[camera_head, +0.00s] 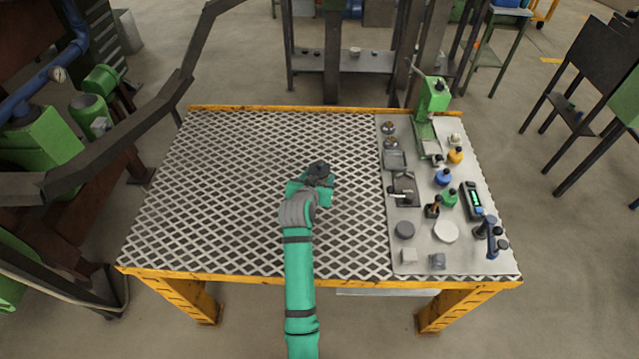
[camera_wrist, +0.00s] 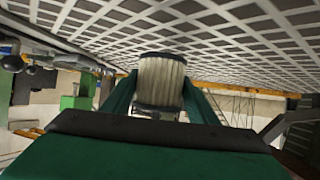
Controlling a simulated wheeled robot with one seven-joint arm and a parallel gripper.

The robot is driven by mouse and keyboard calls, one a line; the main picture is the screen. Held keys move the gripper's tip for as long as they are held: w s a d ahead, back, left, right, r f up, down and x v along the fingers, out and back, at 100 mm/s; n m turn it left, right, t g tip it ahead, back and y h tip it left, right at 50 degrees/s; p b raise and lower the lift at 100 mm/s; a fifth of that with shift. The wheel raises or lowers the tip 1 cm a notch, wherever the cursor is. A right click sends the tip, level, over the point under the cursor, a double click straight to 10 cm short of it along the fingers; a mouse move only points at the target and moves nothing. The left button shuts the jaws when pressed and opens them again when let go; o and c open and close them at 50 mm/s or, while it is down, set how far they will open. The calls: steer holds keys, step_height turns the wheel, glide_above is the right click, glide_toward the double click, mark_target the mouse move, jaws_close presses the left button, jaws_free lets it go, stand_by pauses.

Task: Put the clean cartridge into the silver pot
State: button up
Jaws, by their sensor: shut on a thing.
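My gripper (camera_head: 320,178) is raised over the middle of the mesh-topped table. In the wrist view, its two green fingers are shut on a pale, pleated cylindrical cartridge (camera_wrist: 162,82) with dark end rims. In the head view the arm and gripper mostly hide the cartridge. Two small silvery pieces (camera_head: 389,128) stand at the back left of the grey board, right of my gripper. Which thing is the silver pot I cannot tell at this size.
The grey board (camera_head: 420,253) on the table's right holds a green press (camera_head: 432,97), blue, green and yellow-topped items, a handheld meter (camera_head: 472,200), a white disc (camera_head: 446,232) and a dark disc (camera_head: 404,230). The table's left mesh (camera_head: 220,190) is clear.

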steer(key=shift+f, duration=1.55)
steer(key=shift+f, duration=0.15)
steer(key=o, duration=1.1)
